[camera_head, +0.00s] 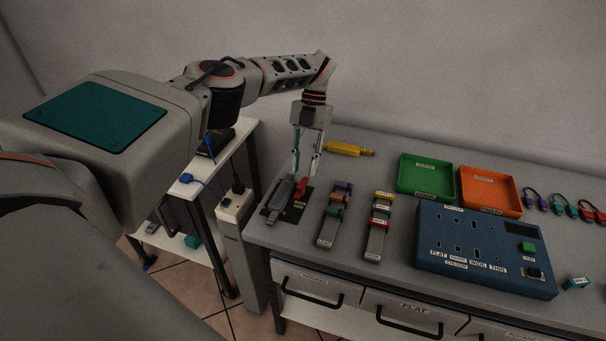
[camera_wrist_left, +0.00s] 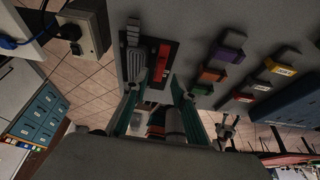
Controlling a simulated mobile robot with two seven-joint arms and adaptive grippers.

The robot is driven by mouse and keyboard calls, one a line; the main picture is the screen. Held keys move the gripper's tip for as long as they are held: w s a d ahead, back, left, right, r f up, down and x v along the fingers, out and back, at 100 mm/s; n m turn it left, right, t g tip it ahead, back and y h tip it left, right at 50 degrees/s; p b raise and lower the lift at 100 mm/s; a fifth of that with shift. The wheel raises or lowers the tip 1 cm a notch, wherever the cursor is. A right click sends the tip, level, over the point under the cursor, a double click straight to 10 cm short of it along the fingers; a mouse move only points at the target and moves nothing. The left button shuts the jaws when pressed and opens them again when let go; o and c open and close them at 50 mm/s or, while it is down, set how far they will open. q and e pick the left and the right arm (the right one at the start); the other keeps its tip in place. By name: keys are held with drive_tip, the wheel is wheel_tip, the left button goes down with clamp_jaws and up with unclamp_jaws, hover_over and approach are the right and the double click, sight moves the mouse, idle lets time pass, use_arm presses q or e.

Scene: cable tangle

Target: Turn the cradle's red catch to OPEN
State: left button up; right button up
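The cradle (camera_head: 279,213) is a dark plate at the left end of the grey table, holding a grey ribbed body. The red catch (camera_head: 302,187) is on its right side, beside small white lettering that I cannot read. In the left wrist view the red catch (camera_wrist_left: 164,57) is upright in the picture, right of the grey ribbed body (camera_wrist_left: 137,63). My left gripper (camera_head: 307,168) hangs fingers-down just above and behind the catch. Its two fingers (camera_wrist_left: 154,86) are apart with nothing visible between them; contact with the catch cannot be told. My right gripper is out of view.
Two racks with coloured clips (camera_head: 331,219) (camera_head: 377,228) stand right of the cradle. A yellow tool (camera_head: 345,149) lies behind. Green (camera_head: 426,195) and orange (camera_head: 489,210) trays and a blue panel box (camera_head: 482,273) are further right.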

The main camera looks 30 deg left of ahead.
sight(306, 178)
use_arm(q)
drive_tip(key=shift+v, duration=1.95)
drive_tip(key=shift+s, duration=0.1)
